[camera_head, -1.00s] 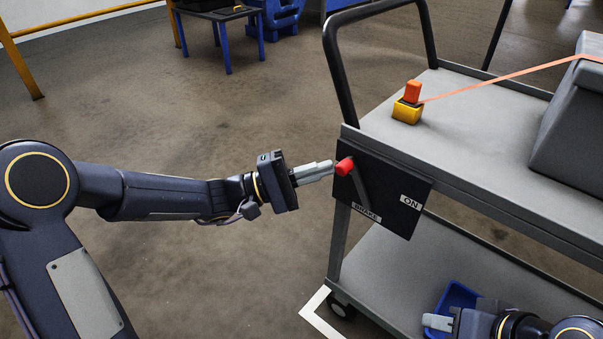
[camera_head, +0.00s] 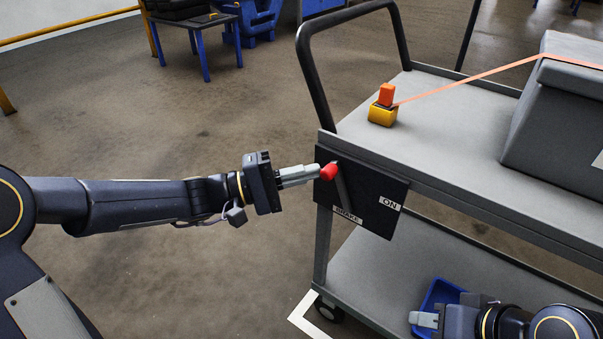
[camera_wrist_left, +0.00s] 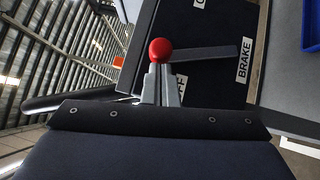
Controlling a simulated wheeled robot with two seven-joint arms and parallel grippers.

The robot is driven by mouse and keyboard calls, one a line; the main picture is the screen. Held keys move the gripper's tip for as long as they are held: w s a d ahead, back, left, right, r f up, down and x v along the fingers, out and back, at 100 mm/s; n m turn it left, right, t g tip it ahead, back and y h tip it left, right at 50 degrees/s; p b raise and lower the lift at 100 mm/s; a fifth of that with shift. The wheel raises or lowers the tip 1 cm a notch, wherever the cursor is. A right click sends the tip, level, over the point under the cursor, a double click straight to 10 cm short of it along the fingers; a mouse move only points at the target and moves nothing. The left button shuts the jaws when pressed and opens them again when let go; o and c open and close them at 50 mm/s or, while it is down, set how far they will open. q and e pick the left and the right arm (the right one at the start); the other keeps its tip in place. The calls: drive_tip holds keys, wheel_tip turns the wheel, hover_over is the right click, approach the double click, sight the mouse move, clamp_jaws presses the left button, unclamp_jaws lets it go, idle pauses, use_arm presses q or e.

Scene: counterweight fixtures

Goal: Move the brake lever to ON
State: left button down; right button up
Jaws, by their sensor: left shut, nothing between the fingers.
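The brake lever is a grey bar with a red knob (camera_head: 329,171) on a black panel (camera_head: 372,185) at the cart's near end. The knob is at the panel's upper left, away from the ON label (camera_head: 389,203). My left gripper (camera_head: 316,174) is shut and empty, its fingertips at the knob; contact is hard to tell. In the left wrist view the shut fingers (camera_wrist_left: 160,82) point at the knob (camera_wrist_left: 160,50) and partly cover a label ending in "FF". My right gripper (camera_head: 424,319) is low at the right, near the cart's lower shelf; its jaw state is unclear.
The grey cart (camera_head: 440,120) carries a large grey block (camera_head: 560,120) with an orange strap to a yellow-and-orange buckle (camera_head: 383,112). A blue bin (camera_head: 440,291) is on the lower shelf. A black handle (camera_head: 308,75) rises at the cart's end.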

sight(331, 174)
use_arm(q)
drive_tip(key=s+d+r+m+y, duration=0.2)
drive_tip(key=s+d+m+y, duration=0.1)
drive_tip(key=d+m, duration=0.1)
drive_tip(key=shift+r+y+p, duration=0.3)
drive_tip(key=shift+r, duration=0.1)
drive_tip(key=shift+s+d+r+m+y, duration=0.1)
drive_tip(key=shift+s+d+m+y, duration=0.1)
drive_tip(key=shift+d+m+y, duration=0.1)
drive_tip(key=s+d+m+y+p, duration=0.2)
drive_tip(key=d, duration=0.1)
drive_tip(key=shift+s+y, duration=0.1)
drive_tip(key=shift+y, duration=0.3)
use_arm(e)
wheel_tip(331, 174, up, 3)
drive_tip(key=shift+r, duration=0.15)
use_arm(q)
drive_tip(key=shift+f, duration=0.25)
